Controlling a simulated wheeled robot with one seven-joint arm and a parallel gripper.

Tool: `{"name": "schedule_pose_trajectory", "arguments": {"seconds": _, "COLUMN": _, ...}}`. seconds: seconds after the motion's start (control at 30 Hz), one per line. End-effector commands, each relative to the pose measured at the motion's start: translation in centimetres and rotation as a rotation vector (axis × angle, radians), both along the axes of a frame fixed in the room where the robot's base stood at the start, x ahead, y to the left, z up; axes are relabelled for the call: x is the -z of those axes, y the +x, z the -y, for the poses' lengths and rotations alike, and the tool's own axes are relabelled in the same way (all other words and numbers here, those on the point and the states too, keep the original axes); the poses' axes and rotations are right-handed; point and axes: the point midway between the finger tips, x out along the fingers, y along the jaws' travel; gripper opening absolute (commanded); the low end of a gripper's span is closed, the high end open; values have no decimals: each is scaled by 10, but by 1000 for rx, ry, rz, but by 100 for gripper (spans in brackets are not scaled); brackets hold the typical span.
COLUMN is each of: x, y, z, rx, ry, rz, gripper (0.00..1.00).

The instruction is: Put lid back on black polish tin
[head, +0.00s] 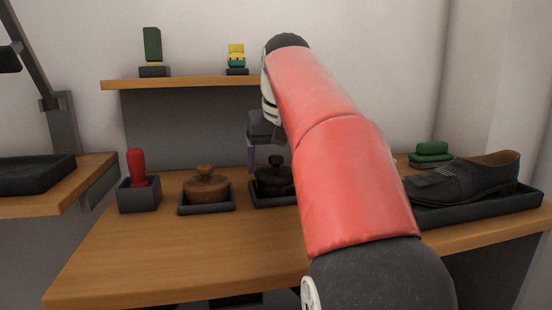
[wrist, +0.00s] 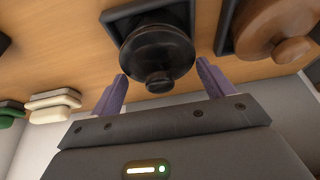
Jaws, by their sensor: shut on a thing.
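The black lid with its round knob (head: 276,161) sits over the black polish tin's dark tray (head: 262,201), in the middle of the bench. In the wrist view the black lid (wrist: 158,55) lies between the two purple fingers of my gripper (wrist: 162,88), which is shut on it. The tin under the lid is mostly hidden, and I cannot tell whether the lid touches it. In the head view my gripper (head: 264,150) is partly hidden behind my red arm; one purple finger shows left of the knob.
A brown lidded tin (head: 205,187) stands in a tray just left. Further left is a red-handled item (head: 137,168) in a dark holder. A black shoe (head: 465,180) lies on a tray at right. A shelf (head: 190,82) hangs behind. The bench front is clear.

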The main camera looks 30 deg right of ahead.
Motion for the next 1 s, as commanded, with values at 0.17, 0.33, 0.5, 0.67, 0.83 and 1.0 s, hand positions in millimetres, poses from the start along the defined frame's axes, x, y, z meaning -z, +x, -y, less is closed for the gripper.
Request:
{"name": "schedule_pose_trajectory", "arguments": {"seconds": 0.17, "x": 0, "y": 0, "z": 0, "rx": 0, "ry": 0, "rz": 0, "gripper": 59}}
{"name": "schedule_pose_trajectory", "arguments": {"seconds": 0.33, "x": 0, "y": 0, "z": 0, "rx": 0, "ry": 0, "rz": -1, "gripper": 93}}
{"name": "schedule_pose_trajectory", "arguments": {"seconds": 0.5, "x": 0, "y": 0, "z": 0, "rx": 0, "ry": 0, "rz": -1, "gripper": 100}}
{"name": "schedule_pose_trajectory", "arguments": {"seconds": 0.67, "x": 0, "y": 0, "z": 0, "rx": 0, "ry": 0, "rz": -1, "gripper": 100}}
{"name": "schedule_pose_trajectory", "arguments": {"seconds": 0.83, "x": -5, "y": 0, "z": 0, "rx": 0, "ry": 0, "rz": -1, "gripper": 100}}
{"name": "schedule_pose_trajectory", "arguments": {"seconds": 1.0, "x": -16, "y": 0, "z": 0, "rx": 0, "ry": 0, "rz": -1, "gripper": 100}}
